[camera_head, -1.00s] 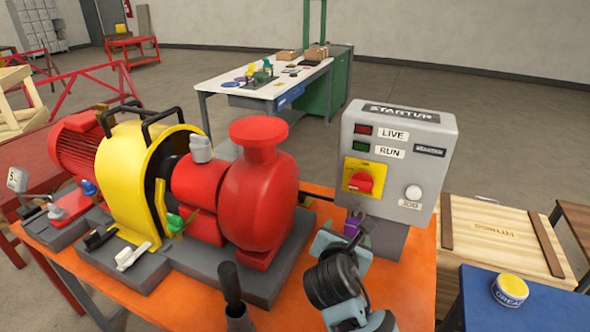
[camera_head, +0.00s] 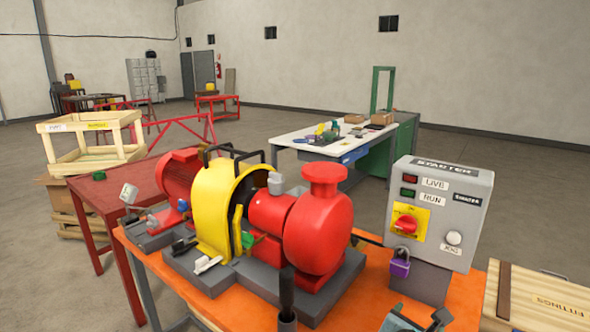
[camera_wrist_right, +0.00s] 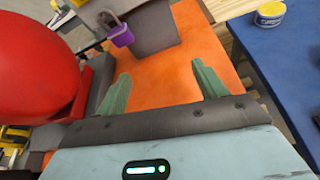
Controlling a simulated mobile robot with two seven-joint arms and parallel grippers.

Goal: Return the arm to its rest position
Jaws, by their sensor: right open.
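My right gripper (camera_head: 415,318) is at the bottom edge of the head view, below the starter box, mostly cut off. In the right wrist view its two green fingers (camera_wrist_right: 161,85) are spread apart, with only the orange bench top (camera_wrist_right: 160,75) between and beyond them. A purple padlock (camera_head: 400,265) hangs at the starter box (camera_head: 438,215), just below its red rotary switch (camera_head: 405,224). The padlock also shows in the right wrist view (camera_wrist_right: 121,36), beyond the fingers and apart from them. My left gripper is not in view.
The red pump (camera_head: 318,230) and yellow guard (camera_head: 215,205) stand left of the starter box. A dark upright handle (camera_head: 287,295) is at the front. A wooden crate (camera_head: 540,300) stands at right. A blue surface with a yellow tin (camera_wrist_right: 270,14) is right of the gripper.

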